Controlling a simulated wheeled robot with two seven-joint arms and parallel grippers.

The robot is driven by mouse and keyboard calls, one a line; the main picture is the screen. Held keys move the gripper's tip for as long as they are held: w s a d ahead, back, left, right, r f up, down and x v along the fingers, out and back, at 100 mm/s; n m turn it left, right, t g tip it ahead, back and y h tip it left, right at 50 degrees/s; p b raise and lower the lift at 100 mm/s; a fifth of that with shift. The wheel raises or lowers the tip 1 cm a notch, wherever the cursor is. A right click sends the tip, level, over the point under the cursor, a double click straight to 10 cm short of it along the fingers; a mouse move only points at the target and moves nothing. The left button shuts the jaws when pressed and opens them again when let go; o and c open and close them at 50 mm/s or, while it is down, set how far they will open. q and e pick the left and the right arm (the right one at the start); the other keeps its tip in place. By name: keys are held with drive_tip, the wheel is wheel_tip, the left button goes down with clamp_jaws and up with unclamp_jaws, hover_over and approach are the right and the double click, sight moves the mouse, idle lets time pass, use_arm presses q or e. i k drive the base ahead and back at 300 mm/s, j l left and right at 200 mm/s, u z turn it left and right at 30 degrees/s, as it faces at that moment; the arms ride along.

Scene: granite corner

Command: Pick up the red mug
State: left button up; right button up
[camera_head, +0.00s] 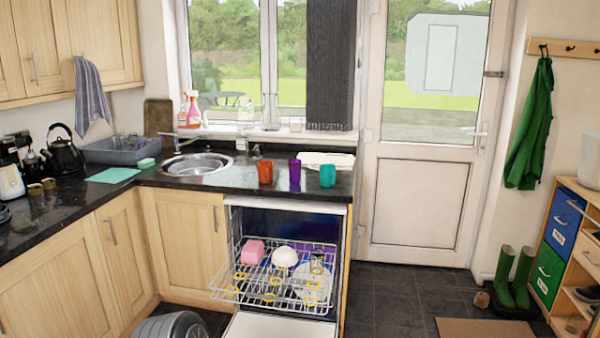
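An orange-red mug (265,173) stands upright on the dark granite worktop (225,181), just right of the round steel sink. It is the leftmost of three cups in a row, and I cannot make out a handle on it. A purple cup (295,175) stands close to its right, with a gap between them. A teal cup (327,176) stands further right, near the worktop's right end. Neither of my grippers shows in the head view.
The dishwasher below the cups is open, its loaded rack (275,281) pulled out and its door (280,327) lowered into the floor space. A sink (197,163) lies left of the mug. A white folded cloth (326,159) lies behind the cups.

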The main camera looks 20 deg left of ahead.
sight(264, 168)
drive_tip(key=i+l+z, duration=0.2)
drive_tip(key=i+l, duration=0.15)
drive_tip(key=i+l+z, duration=0.2)
drive_tip(key=i, duration=0.2)
drive_tip(key=i+l+z, duration=0.2)
drive_tip(key=i, duration=0.2)
drive_tip(key=i+u, duration=0.4)
drive_tip(key=i, duration=0.25)
drive_tip(key=i+l+u, duration=0.2)
drive_tip(key=i+u, duration=0.2)
drive_tip(key=i, duration=0.25)
drive_tip(key=i+u, duration=0.25)
drive_tip(key=i, duration=0.2)
drive_tip(key=i+u, duration=0.25)
drive_tip(key=i, duration=0.15)
